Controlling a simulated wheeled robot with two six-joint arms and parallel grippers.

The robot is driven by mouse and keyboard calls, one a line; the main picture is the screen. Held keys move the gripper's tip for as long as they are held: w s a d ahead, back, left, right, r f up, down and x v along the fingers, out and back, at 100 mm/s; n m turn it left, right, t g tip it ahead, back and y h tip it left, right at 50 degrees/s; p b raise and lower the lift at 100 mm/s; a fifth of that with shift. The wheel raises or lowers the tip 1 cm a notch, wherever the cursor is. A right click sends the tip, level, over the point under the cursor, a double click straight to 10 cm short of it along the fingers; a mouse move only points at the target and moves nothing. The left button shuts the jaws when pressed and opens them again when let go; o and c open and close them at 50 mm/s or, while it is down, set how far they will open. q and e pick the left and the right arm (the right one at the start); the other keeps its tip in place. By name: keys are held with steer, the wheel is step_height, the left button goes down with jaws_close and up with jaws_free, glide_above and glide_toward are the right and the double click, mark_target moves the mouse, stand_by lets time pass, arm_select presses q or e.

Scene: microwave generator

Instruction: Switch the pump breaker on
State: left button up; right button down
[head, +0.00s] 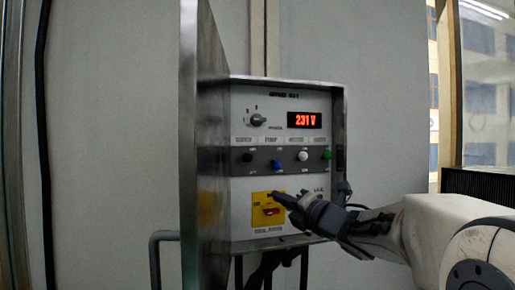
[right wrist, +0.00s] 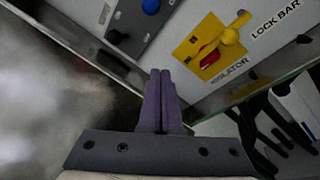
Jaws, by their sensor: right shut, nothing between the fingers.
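The panel (head: 285,219) has a row of breakers on a dark strip. The pump breaker (head: 276,164), under the PUMP label, has a blue knob that sits lower than the black, white and green knobs beside it. A blue knob also shows at the top of the right wrist view (right wrist: 151,6). My right gripper (head: 277,195) is shut and empty, in front of the lower panel by the yellow isolator plate, below the blue knob. Its closed fingers show in the right wrist view (right wrist: 160,73), apart from the blue knob. My left gripper is not in view.
An open metal door (head: 192,130) stands along the panel's left side.

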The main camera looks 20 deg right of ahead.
mark_target(275, 165)
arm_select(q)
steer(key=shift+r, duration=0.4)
arm_select(e)
steer(key=shift+s+d+r+n+y, duration=0.1)
steer(key=shift+d+r+n+y, duration=0.05)
steer(key=shift+r+n, duration=0.3)
steer(key=shift+s+d+r+n+y, duration=0.1)
steer(key=shift+d+r+n+y, duration=0.05)
steer(key=shift+r+n, duration=0.25)
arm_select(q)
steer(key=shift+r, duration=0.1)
arm_select(e)
steer(key=shift+w, duration=0.15)
